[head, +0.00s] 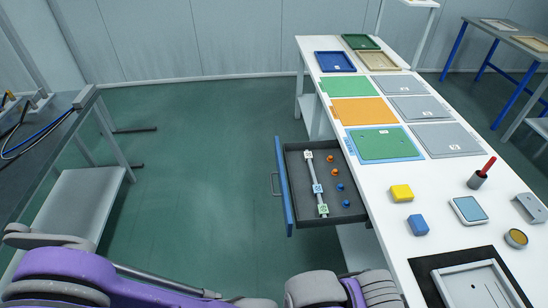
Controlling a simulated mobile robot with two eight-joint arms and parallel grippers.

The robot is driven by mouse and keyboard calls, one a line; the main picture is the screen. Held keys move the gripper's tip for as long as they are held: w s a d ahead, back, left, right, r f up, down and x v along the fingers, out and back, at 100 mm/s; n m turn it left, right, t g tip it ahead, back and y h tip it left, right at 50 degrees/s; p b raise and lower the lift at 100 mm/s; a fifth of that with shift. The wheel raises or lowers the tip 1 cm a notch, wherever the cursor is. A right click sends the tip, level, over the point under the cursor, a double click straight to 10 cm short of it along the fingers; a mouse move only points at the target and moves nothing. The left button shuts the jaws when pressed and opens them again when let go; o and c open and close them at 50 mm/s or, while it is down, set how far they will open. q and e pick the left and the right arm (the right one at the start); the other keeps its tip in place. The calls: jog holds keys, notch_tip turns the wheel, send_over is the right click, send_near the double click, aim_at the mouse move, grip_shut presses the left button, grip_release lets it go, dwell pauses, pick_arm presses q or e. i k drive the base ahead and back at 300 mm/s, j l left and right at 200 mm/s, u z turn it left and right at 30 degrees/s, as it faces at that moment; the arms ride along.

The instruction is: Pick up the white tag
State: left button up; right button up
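An open drawer (345,207) with a blue front sticks out from the left side of the white table. In it lies a light grey strip (313,174) with small square tags along it. The far tag (308,155) looks mostly white, with a mark too small to read. A pale blue tag (317,188) and a pale green tag (323,209) are nearer. I cannot tell for sure which is the white tag. Purple and grey links of my arms show along the bottom edge; neither gripper is in view.
Orange and blue knobs (340,187) lie in the drawer, right of the strip. The white table (375,190) holds coloured panels, trays, a yellow block (401,193), a blue block (418,224) and a red-handled tool in a cup (477,180). Floor left of the drawer is clear.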

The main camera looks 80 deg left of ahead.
aim_at(307, 155)
jog(key=k+l+u, duration=0.15)
jog(key=u, duration=2.3)
